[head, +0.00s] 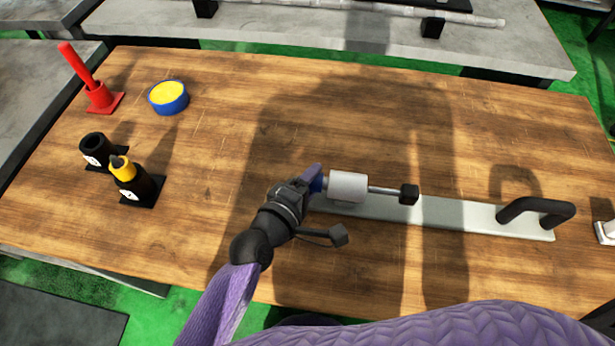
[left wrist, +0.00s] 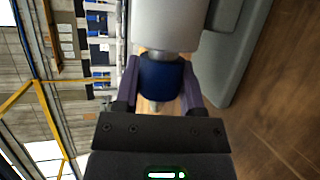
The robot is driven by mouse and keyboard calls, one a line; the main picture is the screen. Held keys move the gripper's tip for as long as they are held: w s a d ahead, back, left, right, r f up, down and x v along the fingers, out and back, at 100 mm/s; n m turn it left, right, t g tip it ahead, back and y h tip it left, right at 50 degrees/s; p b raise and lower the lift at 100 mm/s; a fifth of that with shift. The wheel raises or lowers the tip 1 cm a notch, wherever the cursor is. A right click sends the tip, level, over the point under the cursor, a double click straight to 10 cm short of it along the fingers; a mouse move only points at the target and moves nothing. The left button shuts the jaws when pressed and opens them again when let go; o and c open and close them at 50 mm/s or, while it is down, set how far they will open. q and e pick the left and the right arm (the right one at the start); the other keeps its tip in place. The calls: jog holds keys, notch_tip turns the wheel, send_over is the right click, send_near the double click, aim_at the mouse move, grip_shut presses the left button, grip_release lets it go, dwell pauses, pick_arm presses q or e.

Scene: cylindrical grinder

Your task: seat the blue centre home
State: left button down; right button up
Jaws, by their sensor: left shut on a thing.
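The blue centre (left wrist: 160,77) is a short dark blue piece between the two purple fingers of my left gripper (left wrist: 160,85) in the left wrist view. In the head view only a sliver of blue shows beside the left gripper (head: 317,180). The gripper is shut on it at the left end of a pale cylinder (head: 347,187). A grey collar shows between the blue centre and the cylinder (left wrist: 168,25); I cannot tell how deep it sits. A thin rod runs right from the cylinder to a black block (head: 409,194). My right gripper is not in view.
A pale grey bar (head: 455,214) with a black handle (head: 535,207) lies under the cylinder. On the wooden table (head: 230,130), a yellow-topped blue disc (head: 169,97), a red holder (head: 102,97) and two black holders (head: 140,187) stand at the left. The back middle is clear.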

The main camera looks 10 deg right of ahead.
pick_arm(q)
jog(key=shift+s+d, duration=0.2)
jog(key=shift+d, duration=0.35)
jog(key=shift+c, duration=0.5)
grip_release()
jog(key=shift+s+a+r+p, duration=0.1)
jog(key=shift+s+a+p, duration=0.15)
jog(key=shift+s+p, duration=0.05)
jog(key=p+v, duration=0.2)
jog(key=v, duration=0.7)
